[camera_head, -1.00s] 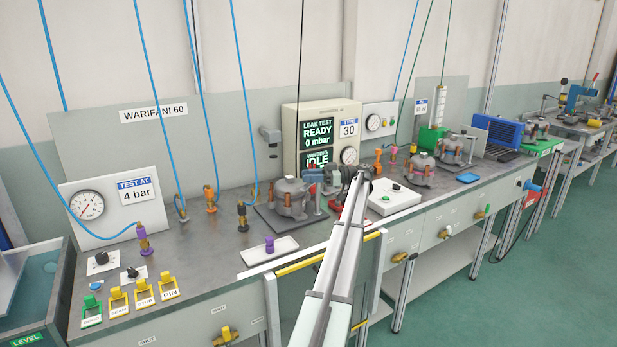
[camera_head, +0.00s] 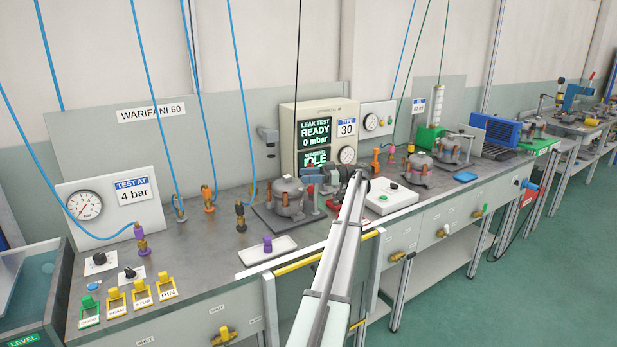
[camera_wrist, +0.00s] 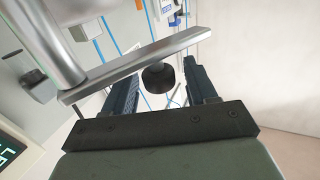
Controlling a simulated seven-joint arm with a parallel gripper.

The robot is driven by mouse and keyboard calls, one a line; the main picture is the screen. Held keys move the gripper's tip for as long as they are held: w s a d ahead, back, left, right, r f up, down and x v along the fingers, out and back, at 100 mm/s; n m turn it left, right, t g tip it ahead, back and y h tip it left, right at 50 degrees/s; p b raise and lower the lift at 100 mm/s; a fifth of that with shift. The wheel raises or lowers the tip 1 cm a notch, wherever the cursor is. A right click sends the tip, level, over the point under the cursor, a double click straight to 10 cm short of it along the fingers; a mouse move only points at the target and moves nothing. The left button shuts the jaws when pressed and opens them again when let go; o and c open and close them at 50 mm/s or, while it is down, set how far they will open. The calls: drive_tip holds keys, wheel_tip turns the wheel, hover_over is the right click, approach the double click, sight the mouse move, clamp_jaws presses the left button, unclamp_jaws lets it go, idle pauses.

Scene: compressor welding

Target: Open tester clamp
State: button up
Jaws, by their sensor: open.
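The tester clamp shows in the wrist view as a grey metal bar (camera_wrist: 140,65) joined to an upright post, with a round black knob (camera_wrist: 158,77) beneath it. My gripper (camera_wrist: 166,85) is open, its two dark ridged fingers on either side of the knob. The bar crosses in front of the left finger. I cannot tell whether either finger touches the clamp. In the head view my gripper (camera_head: 328,180) is beside the grey compressor (camera_head: 288,197) on the bench, and the clamp is hard to make out there.
The leak test panel (camera_head: 318,138) stands just behind, reading READY and 0 mbar. A white tray (camera_head: 252,256) with a purple fitting lies in front left. A white button box (camera_head: 392,198) is to the right. Blue hoses hang at the left.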

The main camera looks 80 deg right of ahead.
drive_tip(key=v, duration=0.7)
drive_tip(key=shift+s, duration=0.2)
drive_tip(key=shift+d, duration=0.1)
drive_tip(key=shift+c, duration=0.4)
